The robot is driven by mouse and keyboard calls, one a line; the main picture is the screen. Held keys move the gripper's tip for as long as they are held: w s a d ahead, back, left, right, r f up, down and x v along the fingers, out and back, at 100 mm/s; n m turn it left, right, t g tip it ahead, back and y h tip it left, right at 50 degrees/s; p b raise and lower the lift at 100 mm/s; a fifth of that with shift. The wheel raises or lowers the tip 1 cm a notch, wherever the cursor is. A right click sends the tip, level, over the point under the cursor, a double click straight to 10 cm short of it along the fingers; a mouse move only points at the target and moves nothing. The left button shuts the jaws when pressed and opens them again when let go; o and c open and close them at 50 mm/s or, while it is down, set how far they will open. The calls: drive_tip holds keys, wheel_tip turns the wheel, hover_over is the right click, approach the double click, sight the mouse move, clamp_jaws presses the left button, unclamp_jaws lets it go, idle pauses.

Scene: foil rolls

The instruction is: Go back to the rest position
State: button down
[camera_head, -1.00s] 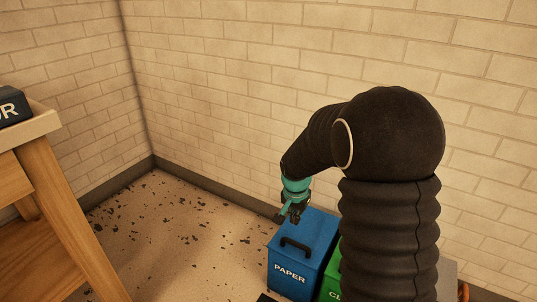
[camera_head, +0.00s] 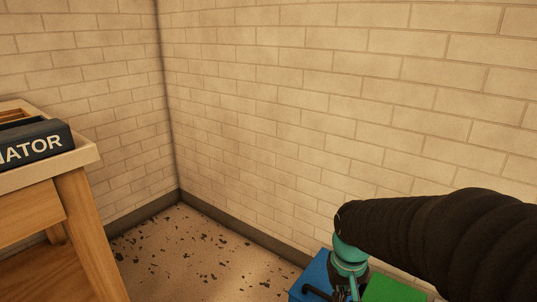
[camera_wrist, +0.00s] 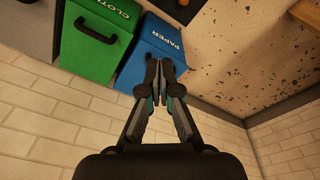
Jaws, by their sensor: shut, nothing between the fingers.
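My gripper (camera_wrist: 159,72) is shut and empty in the wrist view, its fingertips together in front of the blue bin. In the head view my gripper (camera_head: 350,290) hangs at the bottom edge, partly cut off, over the blue bin. My black-sleeved arm reaches in from the right.
The blue bin (camera_wrist: 150,52) marked PAPER stands beside a green bin (camera_wrist: 88,45), both along the brick wall (camera_head: 300,110). A wooden table (camera_head: 85,225) at the left bears a dark box (camera_head: 32,146) with partly visible lettering. Speckled floor (camera_head: 190,250) lies between.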

drive_tip(key=s+d+r+t, duration=0.1)
drive_tip(key=s+r+t, duration=0.3)
drive_tip(key=s+r, duration=0.6)
drive_tip(key=shift+s+d+t+y, duration=0.2)
drive_tip(key=shift+s+t+y, duration=0.1)
drive_tip(key=shift+s, duration=0.45)
drive_tip(key=shift+r, duration=0.1)
